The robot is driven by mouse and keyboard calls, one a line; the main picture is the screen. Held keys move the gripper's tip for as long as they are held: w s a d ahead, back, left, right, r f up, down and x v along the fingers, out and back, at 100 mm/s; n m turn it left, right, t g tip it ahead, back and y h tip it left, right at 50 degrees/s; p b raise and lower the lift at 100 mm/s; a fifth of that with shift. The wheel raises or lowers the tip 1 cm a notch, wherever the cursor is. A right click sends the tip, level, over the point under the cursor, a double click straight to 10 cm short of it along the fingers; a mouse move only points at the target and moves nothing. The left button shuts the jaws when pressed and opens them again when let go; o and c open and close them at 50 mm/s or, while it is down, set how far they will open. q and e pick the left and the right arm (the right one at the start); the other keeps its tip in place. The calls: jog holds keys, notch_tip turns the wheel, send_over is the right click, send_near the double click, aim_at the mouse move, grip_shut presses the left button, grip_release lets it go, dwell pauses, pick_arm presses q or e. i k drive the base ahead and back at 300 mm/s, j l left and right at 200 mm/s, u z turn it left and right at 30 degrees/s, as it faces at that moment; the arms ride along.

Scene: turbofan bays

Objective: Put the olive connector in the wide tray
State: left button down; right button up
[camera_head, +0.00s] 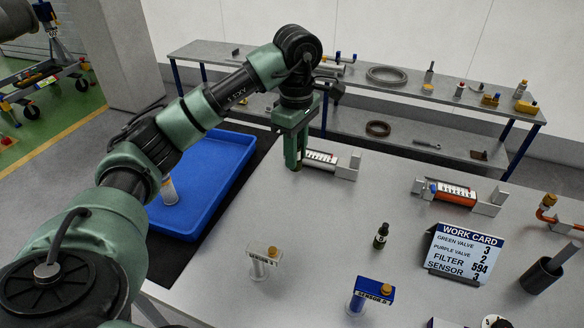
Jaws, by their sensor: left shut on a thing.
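My left gripper (296,160) points down at the left end of a grey cradle (346,167) on the table. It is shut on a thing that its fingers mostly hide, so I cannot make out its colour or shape. A white-labelled cylinder (321,157) lies in that cradle, just right of the fingers. The wide blue tray (222,150) is left of the gripper, partly behind my left arm. No olive connector can be made out for certain. A small dark green bottle-like piece (381,237) stands upright at centre right. My right gripper is not in view.
A second cradle holds an orange part (456,193). A work card (464,254), a blue sensor (371,293), a whitish sensor (265,259) and a dark cup (541,275) stand in front. A shelf (440,95) runs behind.

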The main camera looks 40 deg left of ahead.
aim_at(190, 178)
jog(key=k+j+z, duration=0.1)
jog(key=j, duration=0.35)
jog(key=k+j+z, duration=0.1)
jog(key=j, duration=0.35)
jog(key=k+j+z, duration=0.1)
jog(key=j, duration=0.3)
jog(key=k+j+z, duration=0.1)
jog(key=j, duration=0.35)
jog(key=k+j+z, duration=0.1)
jog(key=j, duration=0.3)
jog(key=k+j+z, duration=0.1)
jog(key=k+j, duration=0.15)
jog(key=j, duration=0.15)
